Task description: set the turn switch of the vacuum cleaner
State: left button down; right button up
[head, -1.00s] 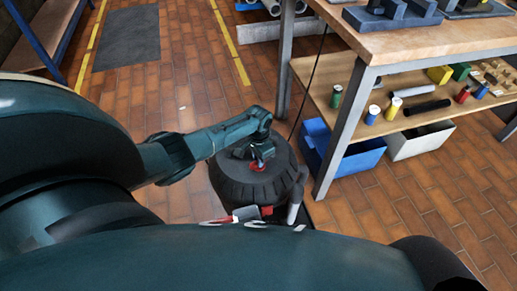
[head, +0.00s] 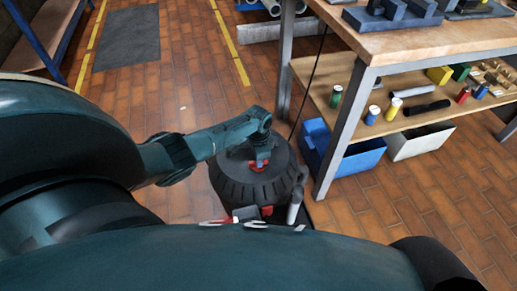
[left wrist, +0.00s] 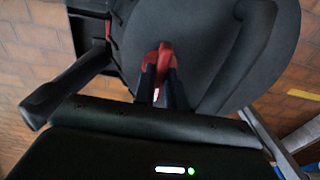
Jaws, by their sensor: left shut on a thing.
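The vacuum cleaner (head: 240,185) is a dark drum standing on the tiled floor beside the workbench. Its red turn switch (head: 257,166) is on the top, partly covered by my gripper. My left gripper (head: 260,158) reaches down onto the switch from above. In the left wrist view the two dark fingers (left wrist: 161,88) close on the red turn switch (left wrist: 166,58), one on each side. The exact angle of the switch is hard to tell. My right gripper does not show.
The workbench (head: 425,42) with a metal leg and lower shelf stands close right of the vacuum. A blue bin (head: 352,160) and a white bin (head: 420,143) are under it. A black cord hangs behind the vacuum. Floor to the left is clear.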

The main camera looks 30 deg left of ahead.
pick_arm(q)
jog(key=c, duration=1.4)
grip_release()
jog(key=shift+c, duration=0.2)
jog(key=shift+r, duration=0.1)
notch_tip(320, 180, up, 8)
jog(key=p, duration=0.4)
notch_tip(320, 180, up, 5)
jog(key=shift+f+p, duration=0.1)
jog(key=shift+p, duration=0.6)
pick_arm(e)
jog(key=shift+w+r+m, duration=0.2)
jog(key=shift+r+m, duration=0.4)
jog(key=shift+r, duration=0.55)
